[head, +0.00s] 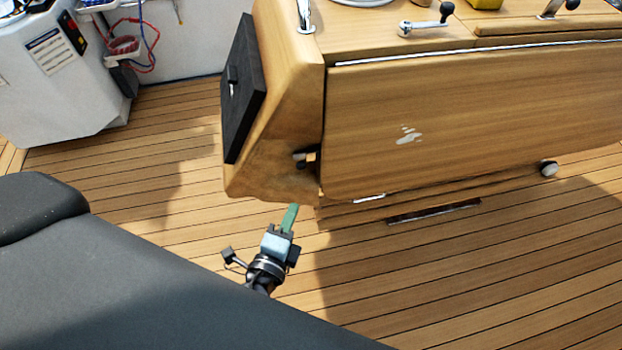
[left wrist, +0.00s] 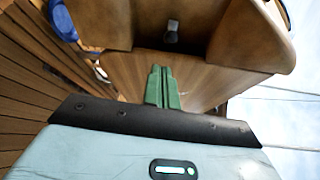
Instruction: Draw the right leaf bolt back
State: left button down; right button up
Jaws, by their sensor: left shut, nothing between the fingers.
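The wooden table (head: 270,120) has a leaf (head: 470,110) hanging down on its right side. A small dark knob, which looks like the leaf bolt (head: 304,157), sits at the table's end beside the leaf's near lower corner. My left gripper (head: 293,207) is below this bolt and apart from it, its green fingers shut and empty. In the left wrist view the closed fingers (left wrist: 161,70) point toward the wooden underside. A grey knob (left wrist: 172,32) shows there in a dark recess beyond the fingertips; I cannot tell if it is the same bolt. My right gripper is not in view.
A dark cushion (head: 120,270) fills the lower left, close to my left arm. A black panel (head: 243,88) is on the table's end. A round knob (head: 548,168) is at the leaf's lower right.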

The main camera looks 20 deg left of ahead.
aim_at(295, 161)
pick_arm(q)
jog(key=shift+w+d+r+m+t, duration=0.2)
jog(key=shift+w+r+m+t, duration=0.1)
jog(key=shift+w+r+m, duration=0.1)
jog(key=shift+w, duration=0.1)
jog(key=w+p, duration=0.1)
jog(key=w, duration=0.8)
jog(key=shift+w+a+f, duration=0.35)
jog(key=shift+w+f, duration=0.05)
jog(key=shift+s+a, duration=0.7)
jog(key=shift+a, duration=0.35)
jog(key=shift+s+a, duration=0.7)
jog(key=shift+a, duration=0.35)
